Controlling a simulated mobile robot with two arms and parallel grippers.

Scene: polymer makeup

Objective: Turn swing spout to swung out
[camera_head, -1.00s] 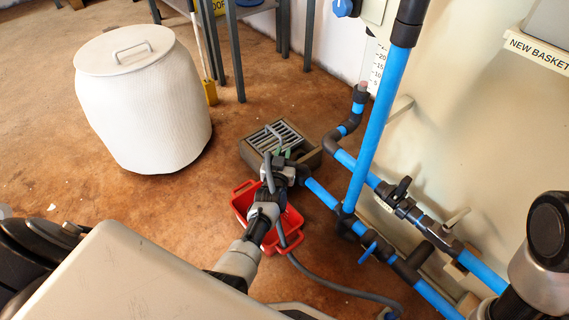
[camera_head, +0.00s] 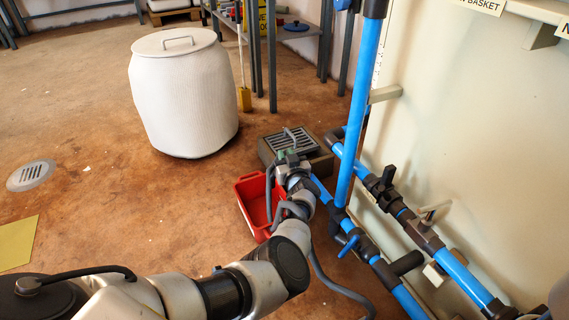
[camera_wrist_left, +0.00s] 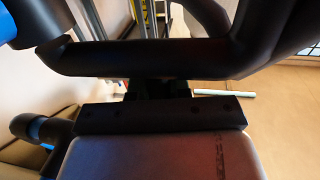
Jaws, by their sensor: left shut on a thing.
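The swing spout is mostly hidden behind my left gripper in the head view. In the left wrist view a dark, bent pipe (camera_wrist_left: 150,60), which looks like the spout, runs across close in front of the jaws. My left gripper (camera_head: 290,162) is shut on it, at the near side of the drain and by the end of the blue pipework. The fingertips are small and partly covered, so the exact grip is hard to see. My right gripper is not in view.
A red tray (camera_head: 248,199) sits on the floor below my left wrist. A grated drain box (camera_head: 320,158) lies just beyond. Blue pipes with valves (camera_head: 352,130) and a pale tank wall (camera_head: 475,140) stand at right.

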